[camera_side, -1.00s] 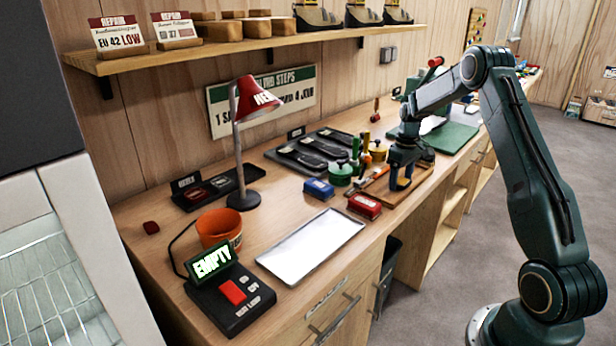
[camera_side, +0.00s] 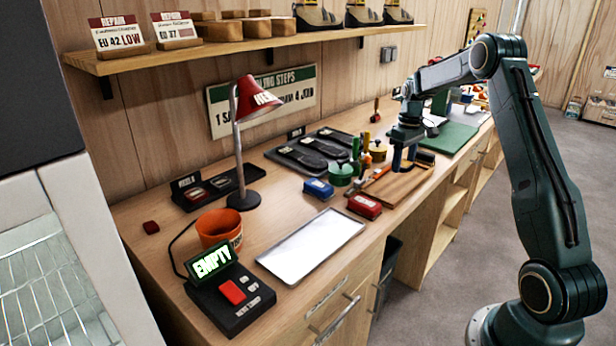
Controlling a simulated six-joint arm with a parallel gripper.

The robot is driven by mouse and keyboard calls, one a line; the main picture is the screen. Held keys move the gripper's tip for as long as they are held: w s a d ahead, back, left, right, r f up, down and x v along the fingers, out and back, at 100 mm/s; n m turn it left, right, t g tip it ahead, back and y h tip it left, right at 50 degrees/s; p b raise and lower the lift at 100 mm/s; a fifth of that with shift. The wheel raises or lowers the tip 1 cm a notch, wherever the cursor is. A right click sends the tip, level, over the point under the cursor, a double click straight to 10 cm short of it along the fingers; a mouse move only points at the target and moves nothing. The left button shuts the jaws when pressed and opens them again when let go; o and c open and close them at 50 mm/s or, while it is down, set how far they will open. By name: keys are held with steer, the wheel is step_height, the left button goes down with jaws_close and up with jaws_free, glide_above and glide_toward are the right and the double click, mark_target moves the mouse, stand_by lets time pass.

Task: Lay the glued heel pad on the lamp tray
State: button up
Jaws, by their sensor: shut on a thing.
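The lamp tray (camera_side: 311,246) is a bare, pale metal sheet near the bench's front edge, with nothing on it. My gripper (camera_side: 398,166) is above the wooden board (camera_side: 398,186), to the right of and beyond the tray. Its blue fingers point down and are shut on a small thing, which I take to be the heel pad. The pad itself is too small and hidden to make out. The red-shaded lamp (camera_side: 256,98) stands behind the tray, and the control box (camera_side: 231,298) at its left reads "EMPTY".
An orange pot (camera_side: 219,228) stands left of the tray. A black heel tray (camera_side: 218,187) lies behind. The shelf overhangs the bench's back.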

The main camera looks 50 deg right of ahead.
step_height(320, 180, up, 14)
stand_by(0.4)
stand_by(0.5)
steer(key=shift+w+a+r, duration=0.1)
steer(key=shift+w+a, duration=0.15)
steer(key=shift+a, duration=0.25)
glide_above(315, 244)
steer(key=shift+f, duration=0.2)
steer(key=shift+f, duration=0.1)
step_height(315, 244, down, 20)
steer(key=shift+d+r, duration=0.1)
stand_by(0.5)
